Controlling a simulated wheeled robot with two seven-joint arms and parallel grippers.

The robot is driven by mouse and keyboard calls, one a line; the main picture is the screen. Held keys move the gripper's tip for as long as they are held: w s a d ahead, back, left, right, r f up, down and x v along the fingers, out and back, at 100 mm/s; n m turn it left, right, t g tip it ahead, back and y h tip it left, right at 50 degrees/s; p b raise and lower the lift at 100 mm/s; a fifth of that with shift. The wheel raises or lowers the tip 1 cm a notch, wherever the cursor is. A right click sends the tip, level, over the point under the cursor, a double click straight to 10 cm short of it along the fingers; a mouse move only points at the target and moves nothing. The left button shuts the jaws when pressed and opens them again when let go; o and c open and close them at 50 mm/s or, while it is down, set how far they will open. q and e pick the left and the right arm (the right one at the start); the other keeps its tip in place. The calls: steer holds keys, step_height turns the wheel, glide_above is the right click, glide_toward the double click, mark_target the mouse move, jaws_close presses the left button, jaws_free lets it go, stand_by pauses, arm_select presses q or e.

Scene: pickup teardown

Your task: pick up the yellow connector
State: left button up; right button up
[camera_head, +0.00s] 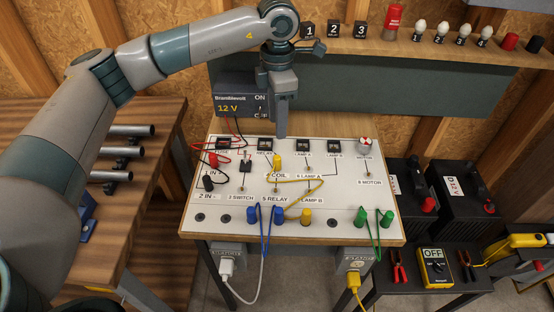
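A yellow connector (277,161) stands on the white panel (340,230) near the COIL label. A second yellow connector (306,216) stands lower on the panel by the LAMP B label, and a yellow wire (300,181) lies between them. My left gripper (281,132) points down over the back edge of the panel, just above and behind the upper yellow connector in the picture. I see its fingers edge-on as one grey block, so any gap or contact is hidden. My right gripper is out of view.
Blue connectors (265,214) and green connectors (374,218) stand along the panel's front. Red and black leads run from the 12 V supply (232,105) at the back left. A shelf (400,46) crosses behind. Black batteries (466,190) and a meter (433,266) are at right.

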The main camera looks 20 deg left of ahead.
mark_target(277, 157)
arm_select(q)
step_height(277, 157, down, 4)
steer(key=shift+p, duration=0.8)
step_height(277, 157, down, 4)
steer(key=shift+r+p, duration=0.1)
steer(key=shift+p, duration=0.6)
steer(key=shift+f, duration=0.6)
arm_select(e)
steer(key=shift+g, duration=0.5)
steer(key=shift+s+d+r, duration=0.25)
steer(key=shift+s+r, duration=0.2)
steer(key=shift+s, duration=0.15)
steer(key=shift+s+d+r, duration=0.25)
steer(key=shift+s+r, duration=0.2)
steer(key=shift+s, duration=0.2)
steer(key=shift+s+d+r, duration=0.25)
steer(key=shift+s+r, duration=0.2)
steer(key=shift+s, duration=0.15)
arm_select(q)
steer(key=shift+w+a+f+p, duration=0.1)
steer(key=shift+w+f+p, duration=0.05)
steer(key=shift+f+p, duration=0.6)
step_height(277, 157, down, 3)
steer(key=shift+w+r+p, duration=0.1)
steer(key=shift+p, duration=0.8)
steer(key=shift+f, duration=0.45)
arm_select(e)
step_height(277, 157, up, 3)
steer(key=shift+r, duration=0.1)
